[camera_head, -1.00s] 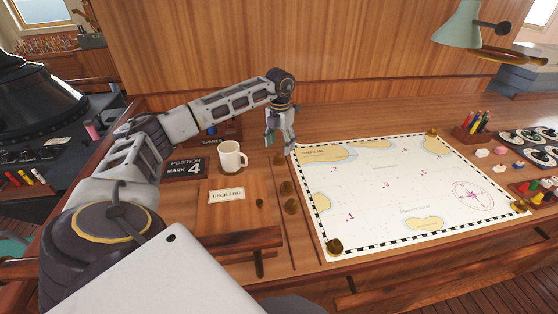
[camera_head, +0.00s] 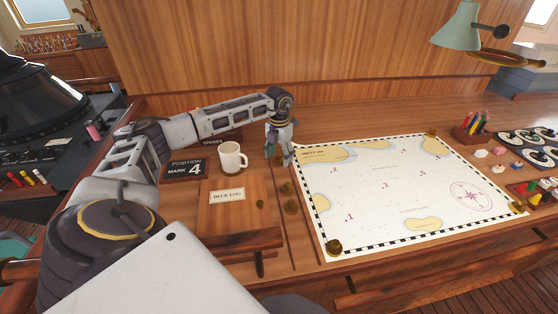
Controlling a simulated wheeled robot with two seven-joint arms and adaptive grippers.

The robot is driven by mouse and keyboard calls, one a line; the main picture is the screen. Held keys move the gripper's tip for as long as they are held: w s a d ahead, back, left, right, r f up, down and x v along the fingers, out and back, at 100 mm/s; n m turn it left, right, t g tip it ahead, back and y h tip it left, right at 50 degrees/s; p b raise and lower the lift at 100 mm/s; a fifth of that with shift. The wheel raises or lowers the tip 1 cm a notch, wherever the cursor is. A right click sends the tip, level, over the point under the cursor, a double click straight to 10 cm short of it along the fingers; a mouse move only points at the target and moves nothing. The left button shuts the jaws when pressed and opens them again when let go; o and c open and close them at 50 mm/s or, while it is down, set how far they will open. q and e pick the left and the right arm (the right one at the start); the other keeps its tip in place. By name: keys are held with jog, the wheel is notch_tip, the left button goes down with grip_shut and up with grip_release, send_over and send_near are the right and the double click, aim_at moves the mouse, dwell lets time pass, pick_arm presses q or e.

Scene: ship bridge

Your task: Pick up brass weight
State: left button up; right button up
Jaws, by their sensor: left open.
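My left gripper (camera_head: 279,159) is open, pointing down at the desk just left of the chart's upper-left corner. A small brass weight (camera_head: 277,160) shows partly between its fingers, near the desk; whether they touch it I cannot tell. Two more brass weights stand in the strip left of the chart, one behind (camera_head: 286,188) and one in front (camera_head: 291,206). Other brass weights sit at the chart's corners: near left (camera_head: 334,246), far right (camera_head: 431,132) and near right (camera_head: 517,207). My right gripper is not in view.
The chart (camera_head: 385,190) covers the middle of the desk. A pen holder (camera_head: 467,133) and a lamp (camera_head: 460,25) are at the right. The desk behind the chart is clear.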

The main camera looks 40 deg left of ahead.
aim_at(280, 155)
pick_arm(q)
jog(key=shift+f, duration=0.2)
dwell(0.3)
jog(key=c, duration=1.3)
jog(key=shift+r, duration=0.2)
jog(key=shift+r+b, duration=0.45)
jog(key=shift+r, duration=4.4)
jog(key=shift+w+d+r, duration=0.1)
jog(key=shift+r, duration=0.05)
